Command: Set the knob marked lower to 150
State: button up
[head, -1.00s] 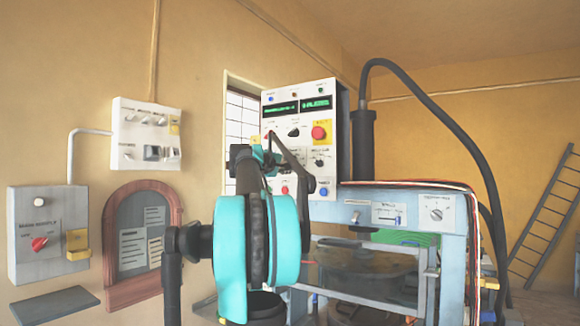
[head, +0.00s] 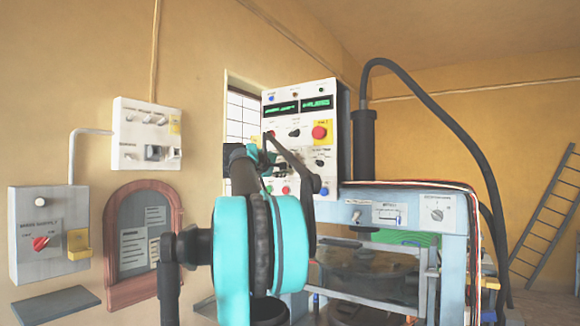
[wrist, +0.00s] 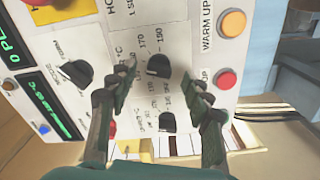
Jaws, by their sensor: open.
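In the wrist view, the control panel (wrist: 120,25) has a black knob (wrist: 158,65) with a printed scale showing 170 and 190. A second black knob (wrist: 167,122) with its own small scale sits below it in the picture. I cannot read which one is marked lower, nor their exact settings. My gripper (wrist: 160,78) is open, with its fingertips either side of the first knob in the picture; contact cannot be told. In the head view, my arm hides part of the panel (head: 283,88), and the gripper there is mostly masked.
Another black knob (wrist: 77,72), an orange button (wrist: 232,23) and a red button (wrist: 227,79) are close by on the panel. In the head view, a red stop button (head: 319,132) sits at the panel's right. The press (head: 440,205) stands right of the panel.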

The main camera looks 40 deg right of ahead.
jog(key=v, duration=0.8)
jog(key=shift+s+a, duration=0.2)
jog(key=shift+a, duration=0.15)
dwell(0.9)
